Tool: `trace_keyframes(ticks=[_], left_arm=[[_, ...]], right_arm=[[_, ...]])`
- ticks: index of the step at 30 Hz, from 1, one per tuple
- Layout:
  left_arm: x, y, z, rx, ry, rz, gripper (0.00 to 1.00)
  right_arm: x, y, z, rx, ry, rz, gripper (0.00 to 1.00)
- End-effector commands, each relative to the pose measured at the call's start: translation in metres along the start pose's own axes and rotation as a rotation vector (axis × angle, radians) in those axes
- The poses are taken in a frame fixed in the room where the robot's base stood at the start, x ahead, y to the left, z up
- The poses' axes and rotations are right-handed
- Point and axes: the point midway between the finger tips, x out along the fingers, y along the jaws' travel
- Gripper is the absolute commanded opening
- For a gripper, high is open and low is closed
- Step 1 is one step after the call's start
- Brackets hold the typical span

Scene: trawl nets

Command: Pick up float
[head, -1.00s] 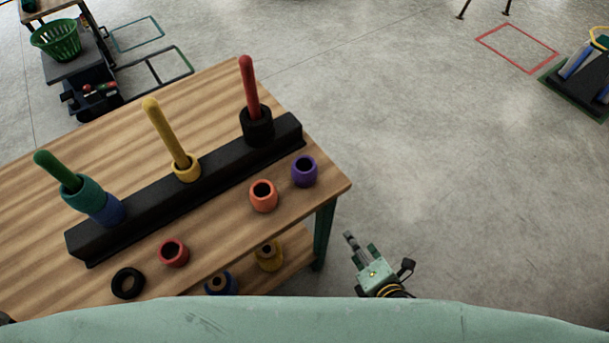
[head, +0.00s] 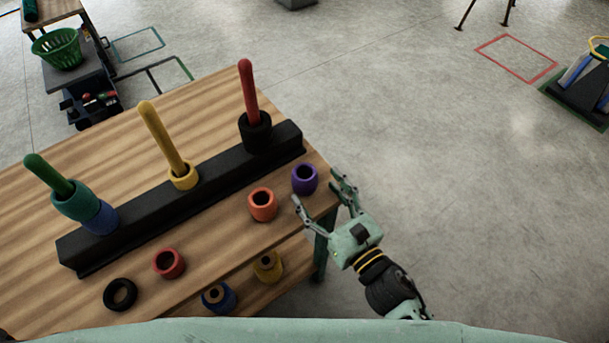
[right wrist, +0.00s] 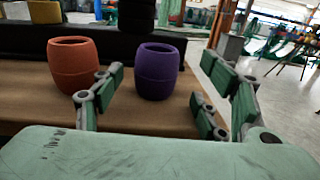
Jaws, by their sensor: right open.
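Several barrel-shaped floats lie on the wooden table. A purple float (head: 304,179) stands near its right corner, an orange float (head: 262,204) to its left, and a red float (head: 168,263) further left. My left gripper is not in view.
A black rack (head: 200,190) on the table (head: 215,255) holds green, yellow and red pegs with floats around them. A blue float (head: 218,297) and a yellow float (head: 267,266) sit on the lower shelf.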

Motion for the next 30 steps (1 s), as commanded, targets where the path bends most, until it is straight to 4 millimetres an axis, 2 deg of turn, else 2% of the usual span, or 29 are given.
trace_keyframes(ticks=[10,14,20,30], left_arm=[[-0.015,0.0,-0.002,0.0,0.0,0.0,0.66],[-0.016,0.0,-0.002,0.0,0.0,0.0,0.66],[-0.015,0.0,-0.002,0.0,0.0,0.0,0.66],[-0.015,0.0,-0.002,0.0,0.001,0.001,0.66]], right_arm=[[0.045,0.004,0.004,0.002,0.0,-0.001,0.67],[0.053,0.004,0.002,0.001,0.001,0.0,0.67],[0.053,0.004,0.002,0.001,0.001,0.0,0.67],[0.052,0.004,0.002,0.002,0.001,0.0,0.38]])
